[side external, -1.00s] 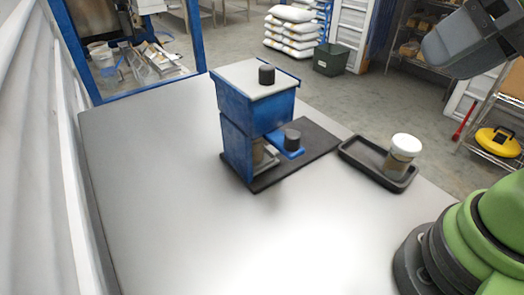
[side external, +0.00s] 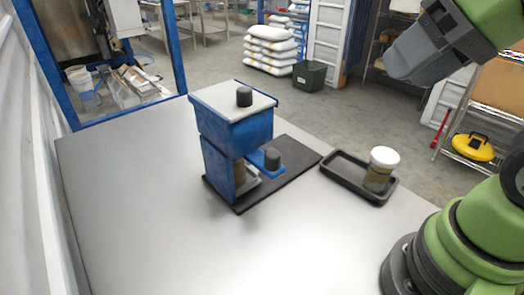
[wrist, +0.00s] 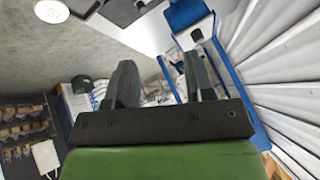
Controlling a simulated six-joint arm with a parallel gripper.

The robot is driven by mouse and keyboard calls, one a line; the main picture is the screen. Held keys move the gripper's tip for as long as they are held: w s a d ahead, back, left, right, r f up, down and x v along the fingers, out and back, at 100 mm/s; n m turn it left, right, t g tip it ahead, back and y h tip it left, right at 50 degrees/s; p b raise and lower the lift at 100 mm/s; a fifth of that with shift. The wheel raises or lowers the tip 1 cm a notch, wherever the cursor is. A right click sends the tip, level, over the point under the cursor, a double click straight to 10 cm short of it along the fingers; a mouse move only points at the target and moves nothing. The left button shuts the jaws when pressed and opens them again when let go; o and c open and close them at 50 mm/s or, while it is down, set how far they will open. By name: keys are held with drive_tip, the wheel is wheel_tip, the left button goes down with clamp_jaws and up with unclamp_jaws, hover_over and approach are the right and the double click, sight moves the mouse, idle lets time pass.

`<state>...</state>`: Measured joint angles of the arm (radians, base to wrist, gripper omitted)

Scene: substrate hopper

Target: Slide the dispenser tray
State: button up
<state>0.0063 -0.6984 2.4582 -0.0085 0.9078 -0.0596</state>
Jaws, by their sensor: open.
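The dispenser is a blue hopper (side external: 238,135) standing upright on a black base plate (side external: 300,153). A pale lid (side external: 220,103) with a black knob covers its top. The dispenser tray (side external: 258,160) is a blue slide low on the hopper's right side, with a black knob (side external: 272,159) on it. A cup shows partly under the hopper, mostly hidden. My gripper (wrist: 160,85) is open and empty in the wrist view, its two fingers well apart. In the side view it is high at the upper right, away from the dispenser; its fingertips are not clear there.
A jar with a white lid (side external: 384,157) stands in a black shallow tray (side external: 340,172) right of the dispenser; its lid also shows in the wrist view (wrist: 50,11). The grey table (side external: 150,215) is clear in front and left. A ribbed wall (side external: 25,180) borders the left.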

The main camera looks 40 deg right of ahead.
sight(250, 167)
drive_tip(key=w+d+f+n+g+h, duration=0.1)
drive_tip(key=w+d+f+n+g, duration=0.15)
drive_tip(key=w+n, duration=0.5)
drive_tip(key=w+d+f+n+g, duration=0.1)
drive_tip(key=w+d+f+n, duration=0.2)
drive_tip(key=w, duration=0.8)
drive_tip(key=w+d+f+n+g, duration=0.1)
drive_tip(key=w+d+f+n, duration=0.1)
drive_tip(key=f, duration=0.4)
drive_tip(key=w+d+f+n+g, duration=0.1)
drive_tip(key=w+d+f+n, duration=0.1)
drive_tip(key=f+n, duration=0.3)
drive_tip(key=w+d+f+n+g, duration=0.1)
drive_tip(key=w+d+f+n, duration=0.2)
drive_tip(key=f, duration=0.3)
drive_tip(key=shift+w+f+n+g+h, duration=0.25)
drive_tip(key=shift+w+f+n+h, duration=0.15)
drive_tip(key=shift+w+n, duration=0.1)
drive_tip(key=shift+a, duration=0.1)
drive_tip(key=a, duration=0.9)
wheel_tip(250, 167, down, 3)
drive_tip(key=shift+a+f, duration=0.1)
drive_tip(key=shift+f, duration=0.9)
